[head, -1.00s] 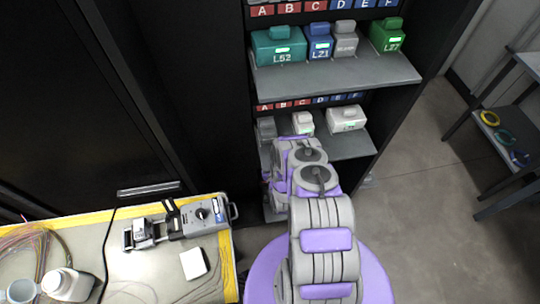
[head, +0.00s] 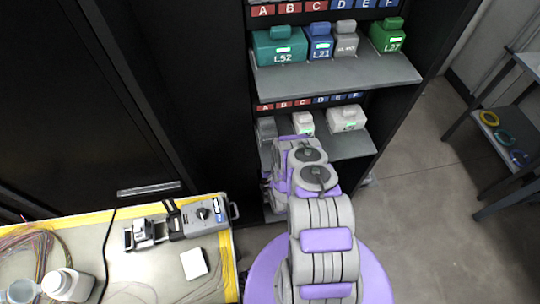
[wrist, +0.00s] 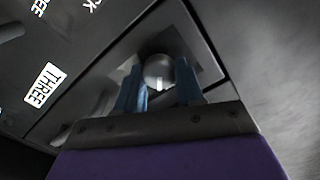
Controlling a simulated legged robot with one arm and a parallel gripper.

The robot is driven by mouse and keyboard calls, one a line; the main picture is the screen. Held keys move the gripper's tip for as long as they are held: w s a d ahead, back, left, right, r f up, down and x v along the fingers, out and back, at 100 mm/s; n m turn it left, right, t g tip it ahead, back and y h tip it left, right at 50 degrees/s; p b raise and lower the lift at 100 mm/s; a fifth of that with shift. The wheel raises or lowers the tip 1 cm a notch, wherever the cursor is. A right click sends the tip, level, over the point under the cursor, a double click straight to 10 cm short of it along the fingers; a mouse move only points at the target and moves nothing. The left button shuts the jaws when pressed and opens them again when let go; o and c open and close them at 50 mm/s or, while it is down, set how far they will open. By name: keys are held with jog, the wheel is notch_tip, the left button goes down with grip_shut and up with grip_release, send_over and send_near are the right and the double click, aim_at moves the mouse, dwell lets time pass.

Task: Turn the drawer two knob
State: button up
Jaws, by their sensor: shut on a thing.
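In the wrist view a round grey knob (wrist: 159,72) with a short white mark sits in a recess on a dark panel. My gripper (wrist: 158,85) has its two blue fingers on either side of the knob and is shut on it. A white label reading THREE (wrist: 46,85) is on the dark front to the left of the knob. No label reading two is visible, so I cannot tell which drawer the knob belongs to. In the head view my own arm hides the gripper and the knob.
A shelf cabinet (head: 340,77) holds coloured boxes, including a teal one (head: 279,48) and a green one (head: 388,37). A yellow-edged table (head: 150,275) with a grey splicing device (head: 203,216) stands at lower left. Bare floor (head: 425,200) lies to the right.

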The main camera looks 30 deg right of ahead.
jog(key=shift+d+f+m, duration=0.1)
jog(key=shift+f+m, duration=0.05)
jog(key=shift+m, duration=4.95)
jog(key=o, duration=1)
jog(key=shift+o, duration=0.2)
